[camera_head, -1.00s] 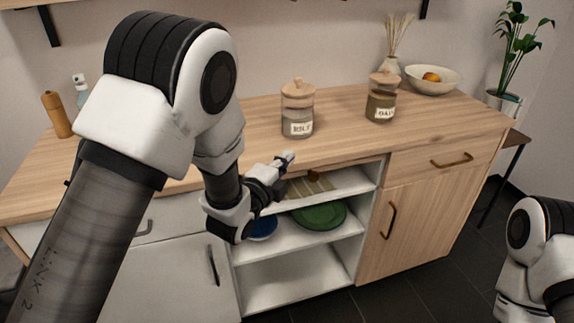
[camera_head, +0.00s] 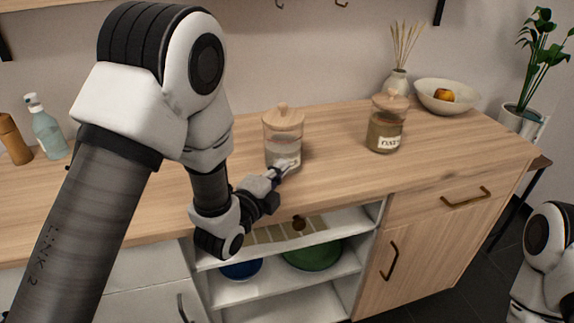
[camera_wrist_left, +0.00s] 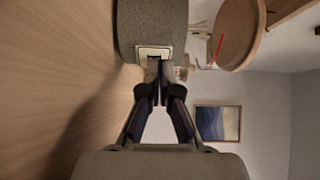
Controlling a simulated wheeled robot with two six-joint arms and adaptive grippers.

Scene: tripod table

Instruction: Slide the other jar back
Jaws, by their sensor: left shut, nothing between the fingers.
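The left glass jar (camera_head: 283,145) stands upright on the counter with a wooden lid and pale grey contents. My left gripper (camera_head: 290,166) is shut and empty, low at the jar's front by its label. In the left wrist view the closed fingertips (camera_wrist_left: 154,66) point at the pale label of the jar (camera_wrist_left: 150,22), touching or nearly touching it; I cannot tell which. The jar's lid (camera_wrist_left: 240,35) shows at the right there. A second glass jar (camera_head: 386,125), with brown contents and a label, stands upright farther right. My right gripper is out of view.
A bowl with an orange fruit (camera_head: 446,97) and a reed vase (camera_head: 397,80) stand at the back right. A soap bottle (camera_head: 48,132) and a wooden mill (camera_head: 14,140) stand at the left. Open shelves with dishes lie below. Counter between the jars is clear.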

